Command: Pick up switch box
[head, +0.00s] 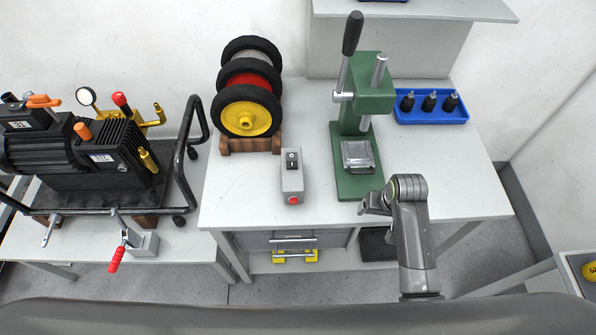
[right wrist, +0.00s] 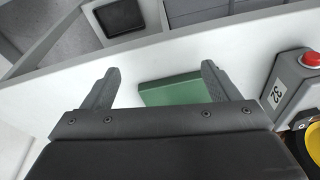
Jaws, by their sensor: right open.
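The switch box (head: 292,180) is a small grey box with a black rocker switch on top and a red button on its front end. It lies on the white table, left of the green press. In the right wrist view the switch box (right wrist: 288,92) shows at the right edge, with its red button and a label reading 32, outside the fingers. My right gripper (head: 372,204) is open and empty by the front of the press base, right of the box. In the right wrist view its fingers (right wrist: 161,70) are spread, with the green base beyond them. My left gripper is not in view.
The green lever press (head: 362,115) stands right of the box. A rack of wheels (head: 250,144) stands behind it. A blue tray (head: 432,118) with several black parts is at the back right. A black pump machine (head: 90,155) fills the left table. Table space between box and press is clear.

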